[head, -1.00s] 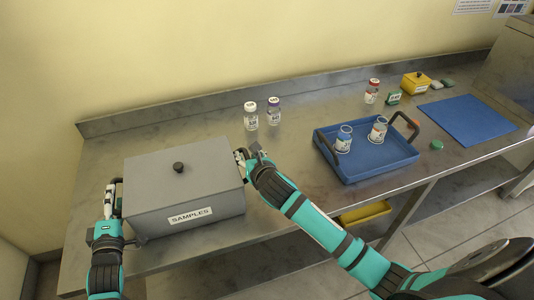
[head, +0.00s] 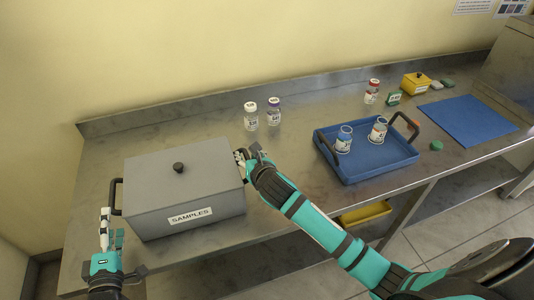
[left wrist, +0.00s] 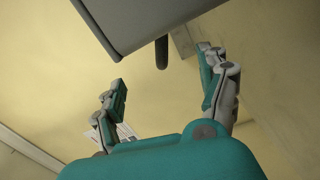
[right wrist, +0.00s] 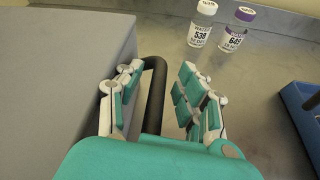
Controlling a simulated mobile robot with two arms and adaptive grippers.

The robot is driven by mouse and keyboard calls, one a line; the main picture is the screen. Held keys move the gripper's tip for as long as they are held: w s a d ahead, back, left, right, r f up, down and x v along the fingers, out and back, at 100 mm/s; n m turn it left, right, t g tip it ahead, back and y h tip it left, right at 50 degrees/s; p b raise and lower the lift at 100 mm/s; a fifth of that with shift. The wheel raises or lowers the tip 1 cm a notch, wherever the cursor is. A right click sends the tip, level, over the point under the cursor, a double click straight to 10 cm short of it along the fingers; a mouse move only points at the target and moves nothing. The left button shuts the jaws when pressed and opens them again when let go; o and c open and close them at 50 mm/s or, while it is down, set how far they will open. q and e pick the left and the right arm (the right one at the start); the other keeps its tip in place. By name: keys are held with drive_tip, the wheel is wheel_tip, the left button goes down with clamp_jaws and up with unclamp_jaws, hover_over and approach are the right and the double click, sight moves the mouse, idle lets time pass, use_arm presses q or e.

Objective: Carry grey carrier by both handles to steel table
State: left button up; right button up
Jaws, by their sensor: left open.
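The grey carrier (head: 172,190), a lidded box with a dark knob and a SAMPLES label, sits on the steel table (head: 94,190) at its left end. Its left black handle (head: 117,197) is free; it also shows in the left wrist view (left wrist: 161,54). My left gripper (head: 112,226) is open and empty, in front of that handle and apart from it. My right gripper (head: 246,158) is at the carrier's right side. In the right wrist view its fingers (right wrist: 161,72) are apart, one on each side of the right black handle (right wrist: 155,98).
Two capped vials (head: 262,115) stand behind the carrier to the right. A blue tray (head: 372,168) with two glass vessels stands right of my right arm. A blue mat (head: 467,119), a yellow box (head: 416,83) and small items lie farther right. A wall runs behind.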

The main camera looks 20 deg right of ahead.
use_arm(q)
drive_tip(key=s, duration=0.4)
drive_tip(key=shift+a, duration=0.2)
drive_tip(key=shift+w, duration=0.1)
use_arm(e)
drive_tip(key=o, duration=0.8)
drive_tip(key=shift+c, duration=0.2)
drive_tip(key=v, duration=1.2)
